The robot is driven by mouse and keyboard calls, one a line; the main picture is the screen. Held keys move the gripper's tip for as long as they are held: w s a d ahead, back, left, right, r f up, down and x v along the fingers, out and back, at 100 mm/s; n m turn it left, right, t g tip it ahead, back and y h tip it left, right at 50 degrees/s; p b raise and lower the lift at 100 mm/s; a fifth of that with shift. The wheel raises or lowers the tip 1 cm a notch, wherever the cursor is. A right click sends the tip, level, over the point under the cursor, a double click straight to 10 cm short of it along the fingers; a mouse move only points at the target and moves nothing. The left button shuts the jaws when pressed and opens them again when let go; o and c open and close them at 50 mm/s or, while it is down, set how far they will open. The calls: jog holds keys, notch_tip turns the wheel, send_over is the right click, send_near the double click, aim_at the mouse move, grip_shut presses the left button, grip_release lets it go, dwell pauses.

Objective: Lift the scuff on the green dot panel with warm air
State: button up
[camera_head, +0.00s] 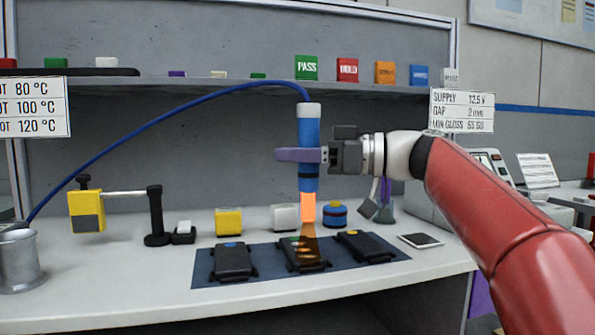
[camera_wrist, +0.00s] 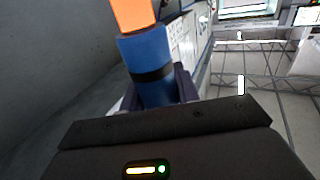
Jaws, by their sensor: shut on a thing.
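My gripper (camera_head: 322,155) is shut around a blue hot-air tool (camera_head: 308,128), which is held upright above the bench. The tool's nozzle (camera_head: 308,208) glows orange and points down, with an orange cone of air reaching the middle panel. The tool's blue body also shows in the wrist view (camera_wrist: 150,60). The middle dark panel (camera_head: 300,262) lies on a dark blue mat (camera_head: 215,282); its dot is partly covered by the glow, and a green tint shows near it. A blue-dot panel (camera_head: 232,262) lies to the left and a yellow-dot panel (camera_head: 363,246) to the right. I cannot make out the scuff.
A blue hose (camera_head: 160,120) arcs from the tool to the left. A yellow block on a stand (camera_head: 87,210), yellow box (camera_head: 228,221), white box (camera_head: 285,217) and blue round pot (camera_head: 335,214) stand behind the mat. Coloured blocks, including green PASS (camera_head: 306,68), line the shelf.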

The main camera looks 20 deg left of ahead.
jog(key=shift+r, duration=0.1)
dwell(0.4)
jog(key=w+a+p, duration=0.3)
jog(key=w+p, duration=0.1)
jog(key=w, duration=0.1)
dwell(1.3)
jog(key=shift+w+a, duration=0.1)
dwell(0.5)
